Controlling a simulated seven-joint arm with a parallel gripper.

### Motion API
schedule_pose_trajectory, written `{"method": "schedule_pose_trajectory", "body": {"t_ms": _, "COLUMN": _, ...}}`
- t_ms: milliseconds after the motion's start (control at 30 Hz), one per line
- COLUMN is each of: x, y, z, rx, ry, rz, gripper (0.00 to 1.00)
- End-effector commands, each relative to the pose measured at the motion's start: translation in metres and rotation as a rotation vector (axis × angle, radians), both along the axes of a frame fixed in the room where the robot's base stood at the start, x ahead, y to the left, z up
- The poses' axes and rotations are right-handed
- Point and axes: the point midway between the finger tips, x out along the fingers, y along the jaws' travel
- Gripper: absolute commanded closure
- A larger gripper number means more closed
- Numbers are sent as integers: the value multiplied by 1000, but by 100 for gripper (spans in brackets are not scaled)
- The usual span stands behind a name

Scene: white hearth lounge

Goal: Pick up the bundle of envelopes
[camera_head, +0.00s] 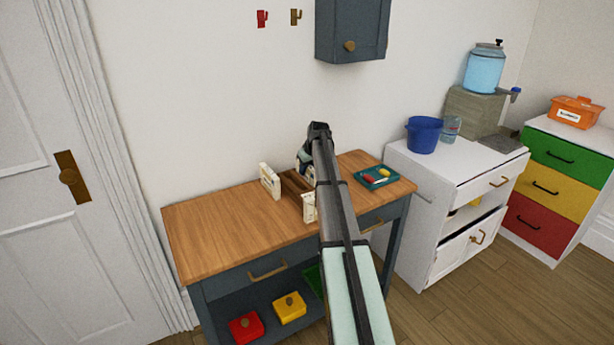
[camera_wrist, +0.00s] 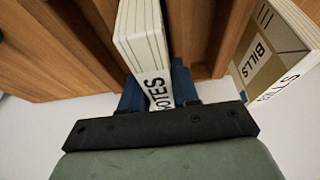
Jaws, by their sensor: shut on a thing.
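My gripper (camera_wrist: 157,92) is shut on this bundle. A second bundle (camera_wrist: 268,50), tan and white and marked "BILLS", stands apart on the right. In the head view my gripper (camera_head: 305,167) is over the wooden table, at a brown slotted rack (camera_head: 292,184). Pale bundles show at the rack's left (camera_head: 269,181) and front right (camera_head: 309,207). My arm hides part of the rack and most of the held bundle.
The wooden tabletop (camera_head: 215,222) is clear on the left. A teal tray (camera_head: 377,177) with small colored items lies at the right. A dark cabinet (camera_head: 350,30) hangs above. A white drawer unit (camera_head: 440,180) with a blue bucket (camera_head: 423,135) stands to the right.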

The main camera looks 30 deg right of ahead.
Motion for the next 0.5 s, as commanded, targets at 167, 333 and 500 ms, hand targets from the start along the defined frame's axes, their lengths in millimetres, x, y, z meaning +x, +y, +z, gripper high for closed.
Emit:
{"method": "schedule_pose_trajectory", "body": {"t_ms": 167, "x": 0, "y": 0, "z": 0, "rx": 0, "ry": 0, "rz": 0, "gripper": 100}}
{"method": "schedule_pose_trajectory", "body": {"t_ms": 333, "x": 0, "y": 0, "z": 1, "rx": 0, "ry": -1, "rz": 0, "gripper": 100}}
{"method": "schedule_pose_trajectory", "body": {"t_ms": 500, "x": 1, "y": 0, "z": 15, "rx": 0, "ry": -1, "rz": 0, "gripper": 100}}
